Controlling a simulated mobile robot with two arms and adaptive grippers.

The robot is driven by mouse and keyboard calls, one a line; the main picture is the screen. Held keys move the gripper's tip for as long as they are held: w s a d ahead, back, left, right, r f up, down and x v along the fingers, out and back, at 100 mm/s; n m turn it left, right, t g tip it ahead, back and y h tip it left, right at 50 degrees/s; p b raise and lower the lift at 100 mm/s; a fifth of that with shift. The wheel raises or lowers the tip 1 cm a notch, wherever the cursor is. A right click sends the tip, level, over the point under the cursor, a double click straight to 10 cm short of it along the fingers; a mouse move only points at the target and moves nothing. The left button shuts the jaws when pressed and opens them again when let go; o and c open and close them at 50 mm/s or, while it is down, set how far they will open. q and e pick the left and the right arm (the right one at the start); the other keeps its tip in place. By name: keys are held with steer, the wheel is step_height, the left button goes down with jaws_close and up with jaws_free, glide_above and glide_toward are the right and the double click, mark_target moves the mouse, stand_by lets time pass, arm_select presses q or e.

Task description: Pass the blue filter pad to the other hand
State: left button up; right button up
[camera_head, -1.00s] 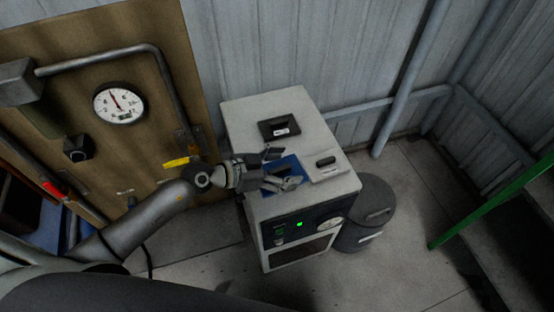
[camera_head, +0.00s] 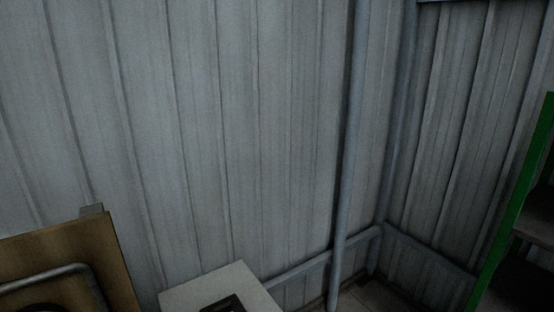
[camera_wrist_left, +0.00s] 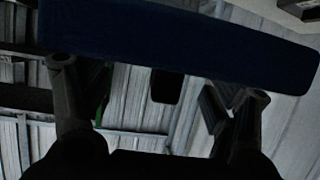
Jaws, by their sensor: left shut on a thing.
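The blue filter pad (camera_wrist_left: 180,42) shows in the left wrist view as a dark blue slab across the top of the picture. My left gripper (camera_wrist_left: 160,78) has its two fingers at the pad, one towards each side, and is shut on it. The fingers are dark, and their exact contact with the pad is hard to see. Neither the pad nor the left gripper shows in the head view. My right gripper is in neither view.
In the head view, the pale cabinet top (camera_head: 226,284) with a dark item (camera_head: 222,304) shows at the bottom edge. A brown panel (camera_head: 65,250) with a pipe stands at lower left. A grey corrugated wall (camera_head: 230,130) fills the back; a green rail (camera_head: 515,205) is at right.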

arm_select(q)
steer(key=s+a+r+m+h, duration=0.1)
steer(key=a+r, duration=0.9)
steer(key=r, duration=0.2)
steer(key=shift+s+r+g, duration=0.2)
steer(key=shift+r+g, duration=0.2)
